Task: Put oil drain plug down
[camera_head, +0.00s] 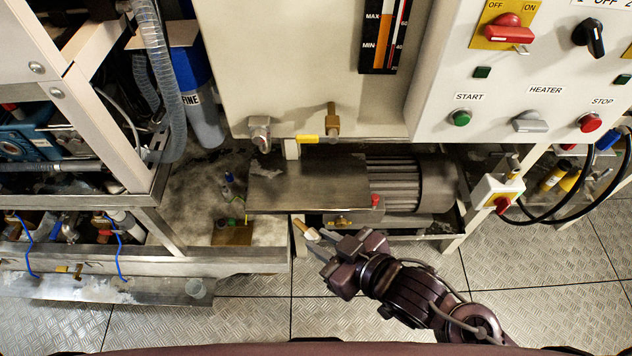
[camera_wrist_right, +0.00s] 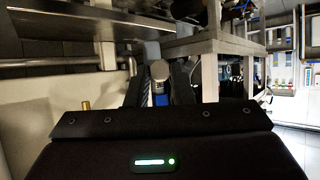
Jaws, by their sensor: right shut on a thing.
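My right gripper (camera_head: 320,241) reaches in from the lower right of the head view, in front of the pump unit. It is shut on a small brass-coloured plug (camera_head: 303,227), which sticks out at its fingertips below the front edge of the flat metal cover. In the right wrist view the plug's pale round end (camera_wrist_right: 160,70) shows between the two dark fingers. Part of the plug is hidden by the fingers. My left gripper is not in view.
The flat metal cover (camera_head: 305,190) and ribbed motor (camera_head: 395,186) lie just behind the gripper. A red cap (camera_head: 377,200) is close to its right. The tiled floor (camera_head: 250,325) in front is clear.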

